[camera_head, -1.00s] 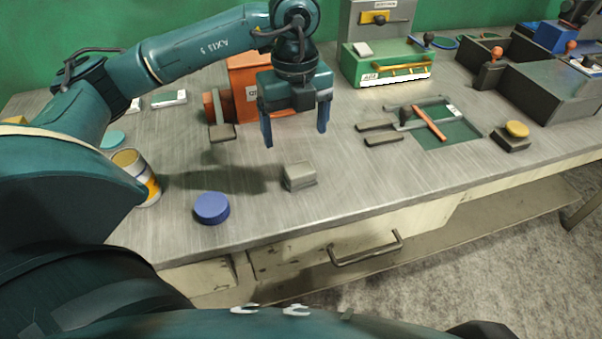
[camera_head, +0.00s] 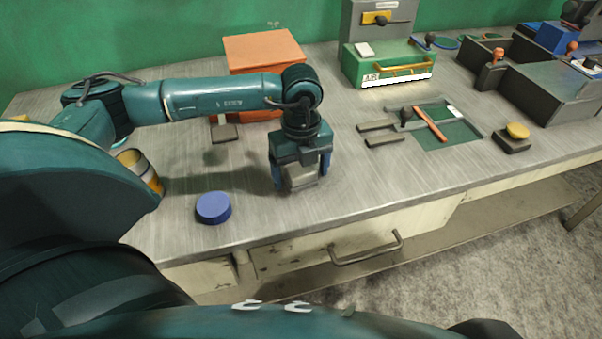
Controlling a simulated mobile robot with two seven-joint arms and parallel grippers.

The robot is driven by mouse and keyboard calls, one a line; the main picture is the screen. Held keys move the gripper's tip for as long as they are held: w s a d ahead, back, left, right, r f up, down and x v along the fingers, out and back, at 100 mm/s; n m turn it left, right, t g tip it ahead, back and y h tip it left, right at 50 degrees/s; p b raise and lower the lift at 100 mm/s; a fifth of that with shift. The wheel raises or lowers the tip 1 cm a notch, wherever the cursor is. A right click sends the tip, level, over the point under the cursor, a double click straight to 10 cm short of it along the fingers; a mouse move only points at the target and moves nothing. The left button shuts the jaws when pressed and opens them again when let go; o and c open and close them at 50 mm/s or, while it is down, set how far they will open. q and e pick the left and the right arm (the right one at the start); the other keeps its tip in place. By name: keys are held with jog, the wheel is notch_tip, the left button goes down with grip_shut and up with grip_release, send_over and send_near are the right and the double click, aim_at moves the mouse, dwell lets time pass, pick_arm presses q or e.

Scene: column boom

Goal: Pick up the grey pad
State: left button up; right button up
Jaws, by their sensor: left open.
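The grey pad (camera_head: 300,178) is a small light-grey block on the metal worktop, near the front edge and left of the picture's middle. My left gripper (camera_head: 301,184) is lowered over it, with its blue fingers on either side of the pad. The fingers are open around the pad, and I cannot tell whether either one touches it. The gripper body hides the pad's upper back part. My right gripper is not in view.
A blue round puck (camera_head: 213,208) lies left of the pad, with a yellow-banded can (camera_head: 140,172) behind it. An orange box (camera_head: 263,55) stands behind my arm. A green tool mat (camera_head: 447,134) lies to the right. The worktop (camera_head: 385,190) right of the pad is clear.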

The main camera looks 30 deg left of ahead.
aim_at(301, 169)
pick_arm(q)
jog(key=c, duration=1.1)
jog(key=shift+r, duration=0.1)
notch_tip(301, 169, up, 10)
jog(key=shift+f, duration=0.1)
jog(key=o, duration=0.4)
jog(key=shift+c, duration=1.4)
